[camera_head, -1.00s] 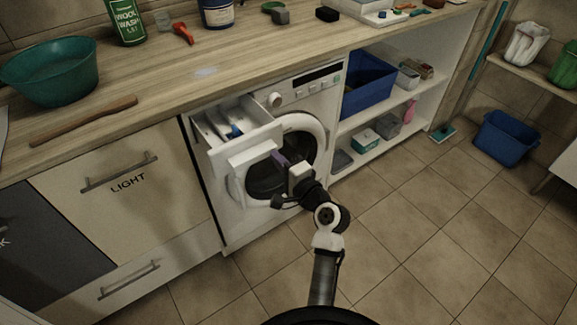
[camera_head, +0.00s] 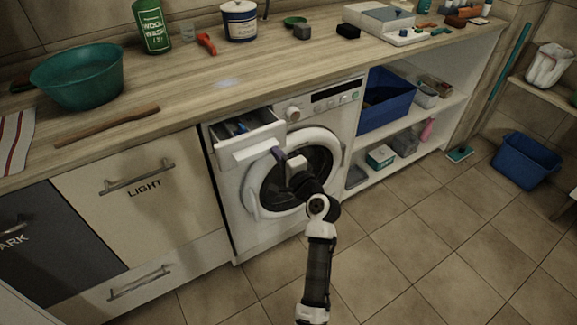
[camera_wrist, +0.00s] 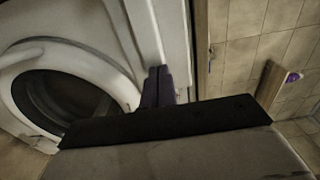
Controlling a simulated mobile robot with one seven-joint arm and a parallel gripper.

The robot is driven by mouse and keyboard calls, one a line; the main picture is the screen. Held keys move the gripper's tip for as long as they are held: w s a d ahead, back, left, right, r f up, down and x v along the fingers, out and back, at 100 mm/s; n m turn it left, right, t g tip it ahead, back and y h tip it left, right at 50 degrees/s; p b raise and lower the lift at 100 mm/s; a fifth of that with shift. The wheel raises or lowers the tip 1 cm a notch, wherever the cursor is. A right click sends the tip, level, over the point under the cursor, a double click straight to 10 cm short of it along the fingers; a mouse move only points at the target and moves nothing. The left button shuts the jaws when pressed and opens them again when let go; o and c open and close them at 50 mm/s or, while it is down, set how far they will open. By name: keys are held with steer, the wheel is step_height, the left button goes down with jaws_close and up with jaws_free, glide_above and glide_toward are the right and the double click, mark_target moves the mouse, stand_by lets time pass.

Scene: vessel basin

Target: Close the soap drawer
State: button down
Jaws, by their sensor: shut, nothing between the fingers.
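The soap drawer (camera_head: 251,149) is at the upper left of the white washing machine (camera_head: 245,215). It stands partly pulled out, with its open compartments and something blue inside showing from above. My gripper (camera_head: 278,154) is shut and empty, its dark purple fingers at the right end of the drawer front. I cannot tell whether they touch it. In the wrist view the closed fingers (camera_wrist: 158,84) point at a white upright panel, and the drawer is hard to make out there.
The round washer door (camera_head: 297,172) is closed, just below and behind my gripper. The wooden counter (camera_head: 190,105) runs above the machine. An open shelf with a blue bin (camera_head: 388,108) stands to the right. The tiled floor in front is clear.

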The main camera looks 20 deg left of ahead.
mark_target(267, 140)
steer(key=b+x, duration=0.1)
steer(key=x, duration=0.7)
steer(key=shift+w+a, duration=0.25)
steer(key=shift+a, duration=0.1)
steer(key=shift+w+a, duration=0.15)
steer(key=shift+r, duration=0.25)
steer(key=shift+r, duration=0.1)
